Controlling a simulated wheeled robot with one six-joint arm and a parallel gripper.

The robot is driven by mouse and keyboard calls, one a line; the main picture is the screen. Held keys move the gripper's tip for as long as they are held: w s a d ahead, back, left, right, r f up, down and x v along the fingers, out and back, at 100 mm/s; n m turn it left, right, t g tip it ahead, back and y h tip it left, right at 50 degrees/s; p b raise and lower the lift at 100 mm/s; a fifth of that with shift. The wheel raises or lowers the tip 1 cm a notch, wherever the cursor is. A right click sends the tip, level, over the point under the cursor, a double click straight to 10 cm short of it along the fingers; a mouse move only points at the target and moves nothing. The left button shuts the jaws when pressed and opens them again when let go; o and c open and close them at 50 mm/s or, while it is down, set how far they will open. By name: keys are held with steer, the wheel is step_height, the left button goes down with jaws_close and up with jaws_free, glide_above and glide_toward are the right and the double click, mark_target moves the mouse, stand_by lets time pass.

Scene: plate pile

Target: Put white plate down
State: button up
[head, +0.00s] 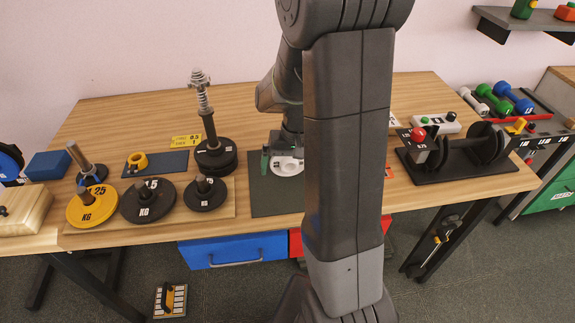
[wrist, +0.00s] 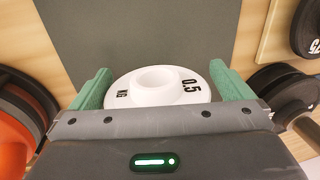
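The white plate (wrist: 158,89), marked 0.5 KG, lies flat between the two green fingers of my gripper (wrist: 162,84) in the wrist view. The fingers are at its left and right rims and appear to touch it. In the head view the white plate (head: 287,167) shows beside a green finger of my gripper (head: 272,162), partly hidden by my arm. It is over the dark grey mat (head: 272,200). I cannot tell whether it touches the mat.
Left of the mat are a black plate stack with a spring post (head: 215,158), a small black plate (head: 204,194), a larger black plate (head: 147,201) and a yellow plate (head: 92,206). A dumbbell stand (head: 470,172) is at right. My arm hides the table's middle.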

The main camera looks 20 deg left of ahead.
step_height(320, 180, up, 12)
steer(key=d, duration=0.1)
steer(key=shift+w+d+r+p, duration=0.15)
steer(key=shift+w+d+p, duration=0.15)
steer(key=shift+w+p, duration=0.15)
stand_by(1.3)
